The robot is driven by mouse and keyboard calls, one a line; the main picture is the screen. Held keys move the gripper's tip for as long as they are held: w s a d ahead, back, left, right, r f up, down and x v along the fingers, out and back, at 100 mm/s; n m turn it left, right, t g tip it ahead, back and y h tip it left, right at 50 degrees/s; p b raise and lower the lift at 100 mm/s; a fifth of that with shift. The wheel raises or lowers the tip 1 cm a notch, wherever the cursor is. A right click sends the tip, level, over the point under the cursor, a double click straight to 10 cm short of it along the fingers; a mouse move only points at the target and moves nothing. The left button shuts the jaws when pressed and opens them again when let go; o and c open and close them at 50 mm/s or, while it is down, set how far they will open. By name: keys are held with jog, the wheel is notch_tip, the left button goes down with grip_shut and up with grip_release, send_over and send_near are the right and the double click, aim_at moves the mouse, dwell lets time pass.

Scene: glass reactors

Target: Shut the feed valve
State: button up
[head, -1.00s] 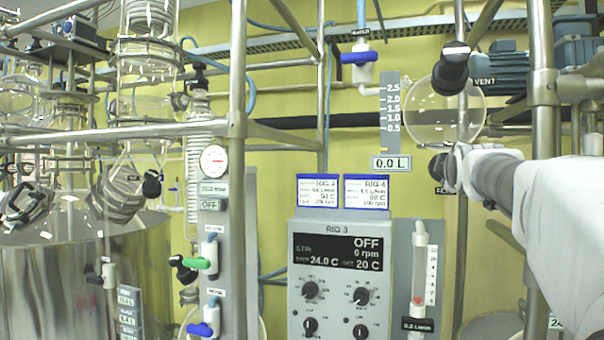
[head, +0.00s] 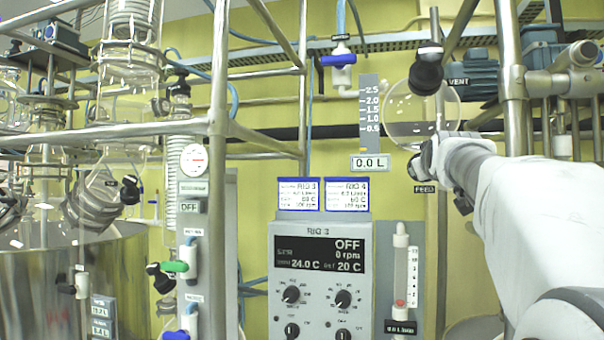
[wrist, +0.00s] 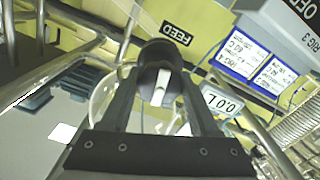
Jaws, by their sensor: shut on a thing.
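The feed valve shows in the wrist view as a dark rounded knob (wrist: 160,55) with a pale strip below it, between the two fingers of my gripper (wrist: 160,85). The fingers are shut on the knob. In the head view, my gripper (head: 428,160) is at the valve under the round glass vessel (head: 402,112), with the FEED label (head: 424,188) just below. My gripper and arm hide most of the valve there, so its exact handle angle is hard to tell.
A black knob (head: 426,72) stands above the vessel near the VENT label (head: 459,82). A steel post (head: 512,90) rises close to my arm. The RIG 3 control box (head: 320,270) and a flowmeter (head: 401,275) are below. The level display (head: 370,163) reads 0.0 L.

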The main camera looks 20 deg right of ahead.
jog(key=m+b, duration=0.1)
jog(key=m, duration=0.2)
jog(key=shift+m, duration=0.3)
jog(key=m, duration=0.3)
jog(key=shift+m+b, duration=0.3)
jog(key=shift+b, duration=0.05)
jog(key=m, duration=0.3)
jog(key=shift+m+b, duration=0.35)
jog(key=shift+m, duration=0.05)
jog(key=m, duration=0.3)
jog(key=shift+m, duration=0.3)
jog(key=m+b, duration=0.1)
jog(key=m, duration=0.2)
jog(key=shift+m, duration=0.3)
jog(key=m, duration=0.3)
jog(key=shift+m, duration=0.3)
jog(key=m, duration=0.3)
jog(key=shift+m+b, duration=0.3)
jog(key=shift+b, duration=0.1)
jog(key=m, duration=0.3)
jog(key=shift+m, duration=0.3)
jog(key=m, duration=0.3)
jog(key=shift+m+b, duration=0.4)
jog(key=m, duration=0.3)
jog(key=shift+m, duration=0.3)
jog(key=shift+m+b, duration=0.95)
jog(key=shift+m, duration=0.85)
jog(key=shift+w+a+m, duration=0.1)
jog(key=shift+m, duration=0.8)
